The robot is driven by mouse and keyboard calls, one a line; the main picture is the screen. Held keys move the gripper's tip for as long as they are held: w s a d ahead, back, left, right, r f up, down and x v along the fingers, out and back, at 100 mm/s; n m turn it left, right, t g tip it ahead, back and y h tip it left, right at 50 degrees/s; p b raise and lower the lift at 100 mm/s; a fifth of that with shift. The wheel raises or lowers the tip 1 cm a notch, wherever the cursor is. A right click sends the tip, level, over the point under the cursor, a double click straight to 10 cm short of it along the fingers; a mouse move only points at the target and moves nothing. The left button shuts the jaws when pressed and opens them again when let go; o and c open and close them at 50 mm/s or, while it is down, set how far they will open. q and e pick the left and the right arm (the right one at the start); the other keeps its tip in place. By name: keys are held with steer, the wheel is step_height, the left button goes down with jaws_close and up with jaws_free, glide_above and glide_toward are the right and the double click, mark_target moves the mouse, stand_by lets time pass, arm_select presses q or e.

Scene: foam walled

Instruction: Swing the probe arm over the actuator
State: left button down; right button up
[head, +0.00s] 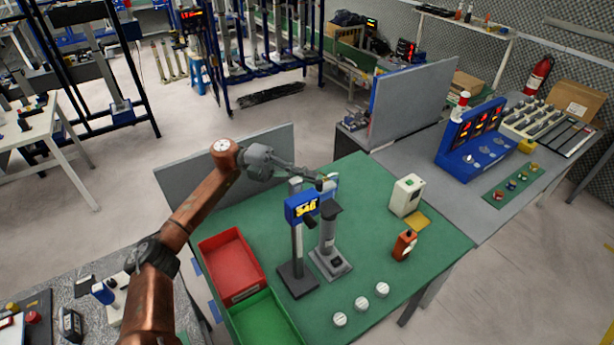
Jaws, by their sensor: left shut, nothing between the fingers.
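A stand with a blue digital display (302,207) on a dark post and black base (297,280) stands on the green table (440,255). Right beside it stands a grey cylindrical device (329,236) on a square base, with a dark cap on top. A short dark piece reaches from the display side toward this cylinder; I cannot tell for sure which part is the probe arm and which is the actuator. My left gripper (320,182) is shut and empty, just above and behind the display, near a blue part at the top. I cannot tell whether it touches. My right gripper is not in view.
A red bin (205,246) and a green bin (240,318) lie at the left. Three white discs (361,303), an orange bottle (404,246) and a white box (407,195) are on the right side. Grey panels (225,165) stand behind. The table between the cylinder and bottle is clear.

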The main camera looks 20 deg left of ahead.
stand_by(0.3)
arm_select(q)
steer(key=w+a+b, duration=0.4)
steer(key=w+a, duration=0.1)
steer(key=a, duration=0.8)
steer(key=shift+b, duration=0.3)
